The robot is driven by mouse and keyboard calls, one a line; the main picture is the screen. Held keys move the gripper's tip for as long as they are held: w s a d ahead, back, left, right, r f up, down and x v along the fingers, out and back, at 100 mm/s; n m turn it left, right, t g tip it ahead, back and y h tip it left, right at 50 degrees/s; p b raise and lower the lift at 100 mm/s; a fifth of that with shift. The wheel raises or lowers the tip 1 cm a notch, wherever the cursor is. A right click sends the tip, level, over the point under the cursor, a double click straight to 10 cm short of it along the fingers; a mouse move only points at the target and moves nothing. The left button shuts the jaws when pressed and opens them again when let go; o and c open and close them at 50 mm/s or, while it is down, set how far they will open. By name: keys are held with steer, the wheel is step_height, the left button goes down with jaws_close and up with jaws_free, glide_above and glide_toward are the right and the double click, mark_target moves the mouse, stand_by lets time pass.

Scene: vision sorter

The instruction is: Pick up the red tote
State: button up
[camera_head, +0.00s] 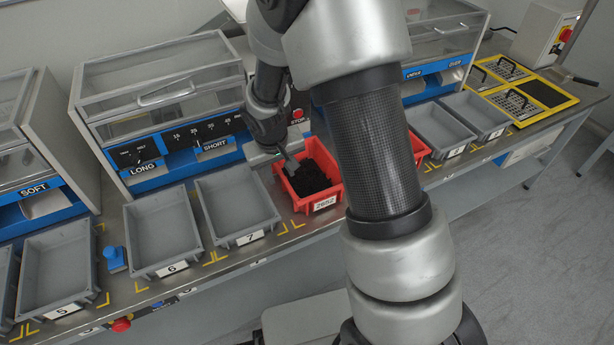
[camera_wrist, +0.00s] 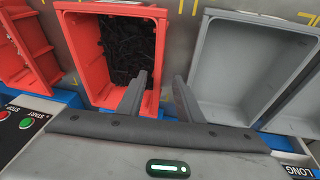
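A red tote (camera_head: 304,206) labelled 2852 stands on the bench in the middle of the head view, holding many small black parts (camera_head: 308,177). It fills the upper left middle of the wrist view (camera_wrist: 88,55). A second red tote (camera_head: 417,147) is mostly hidden behind my arm; it shows at the left edge of the wrist view (camera_wrist: 27,48) and looks empty there. My gripper (camera_wrist: 159,77) is open and empty at the filled tote's side wall nearest the grey tote. One finger is over the inside and the other outside; contact is not clear.
Grey tote 7 (camera_head: 238,232) stands close beside the filled red tote, with a narrow gap. Grey tote 6 (camera_head: 162,266) is further left. Machine housings (camera_head: 165,95) line the back. START and STOP buttons (camera_wrist: 27,123) are near my gripper.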

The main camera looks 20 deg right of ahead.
mark_target(282, 175)
steer(key=b+x, duration=0.1)
steer(key=x, duration=0.5)
steer(key=shift+w+d+f, duration=0.1)
steer(key=shift+w+d, duration=0.05)
steer(key=shift+w, duration=0.1)
jaws_close()
